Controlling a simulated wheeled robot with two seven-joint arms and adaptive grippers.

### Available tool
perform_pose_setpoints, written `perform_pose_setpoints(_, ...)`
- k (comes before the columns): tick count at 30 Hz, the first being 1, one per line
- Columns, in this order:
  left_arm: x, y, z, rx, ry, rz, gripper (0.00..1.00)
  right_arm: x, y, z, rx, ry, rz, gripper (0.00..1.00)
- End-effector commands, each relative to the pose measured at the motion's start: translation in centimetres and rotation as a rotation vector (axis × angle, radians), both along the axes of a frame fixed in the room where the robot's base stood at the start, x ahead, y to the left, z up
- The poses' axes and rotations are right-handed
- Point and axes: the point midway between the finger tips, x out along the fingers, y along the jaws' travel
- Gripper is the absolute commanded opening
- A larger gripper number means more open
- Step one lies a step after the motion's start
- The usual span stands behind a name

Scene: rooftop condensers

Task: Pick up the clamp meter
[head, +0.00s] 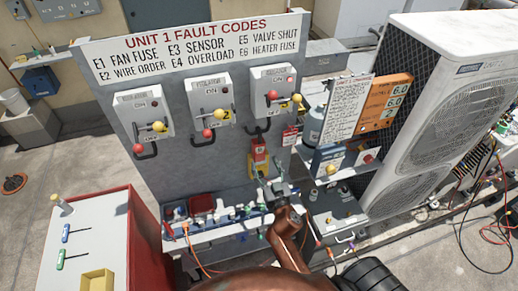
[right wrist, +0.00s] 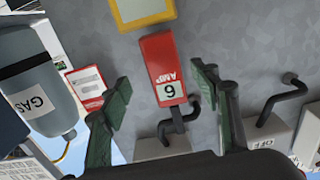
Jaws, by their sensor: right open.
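My left gripper is not seen.
A yellow-framed piece (right wrist: 143,12) sits just below the red device. Switch boxes (head: 273,90) with handles stick out above. A grey gas cylinder (right wrist: 38,85) and a red-edged tag (right wrist: 87,82) are beside it. A cluttered shelf (head: 215,232) runs along the panel below.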

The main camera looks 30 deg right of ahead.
Motion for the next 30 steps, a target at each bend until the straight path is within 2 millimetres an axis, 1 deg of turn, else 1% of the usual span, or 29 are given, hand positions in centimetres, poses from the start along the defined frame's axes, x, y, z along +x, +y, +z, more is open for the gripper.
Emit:
perform_pose_setpoints(1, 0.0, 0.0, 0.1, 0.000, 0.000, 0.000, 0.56, 0.5, 0.2, 0.4, -0.002, -0.011, 0.008, 0.56)
perform_pose_setpoints(4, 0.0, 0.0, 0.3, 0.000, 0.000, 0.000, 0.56, 1.6, 0.1, 0.6, -0.003, -0.017, 0.013, 0.56)
perform_pose_setpoints(10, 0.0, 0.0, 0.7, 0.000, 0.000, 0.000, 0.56, 3.5, -0.4, 0.6, -0.003, -0.015, 0.011, 0.56)
perform_pose_setpoints(15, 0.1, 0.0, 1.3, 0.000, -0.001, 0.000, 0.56, 6.1, -1.0, 0.6, -0.004, -0.013, 0.010, 0.56)
perform_pose_setpoints(18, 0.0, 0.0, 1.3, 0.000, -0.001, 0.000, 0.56, 7.2, -1.3, 0.5, -0.002, -0.013, 0.010, 0.56)
perform_pose_setpoints(21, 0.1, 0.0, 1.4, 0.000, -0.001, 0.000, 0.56, 7.7, -1.4, 0.5, -0.002, -0.013, 0.010, 0.56)
perform_pose_setpoints(27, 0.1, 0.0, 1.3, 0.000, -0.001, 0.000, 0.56, 7.7, -1.4, 0.4, -0.002, -0.013, 0.010, 0.56)
perform_pose_setpoints(28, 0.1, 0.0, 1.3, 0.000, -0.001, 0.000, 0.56, 7.7, -1.4, 0.4, -0.002, -0.013, 0.010, 0.56)
perform_pose_setpoints(30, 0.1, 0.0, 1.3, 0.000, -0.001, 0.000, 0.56, 7.7, -1.4, 0.4, -0.002, -0.013, 0.010, 0.51)
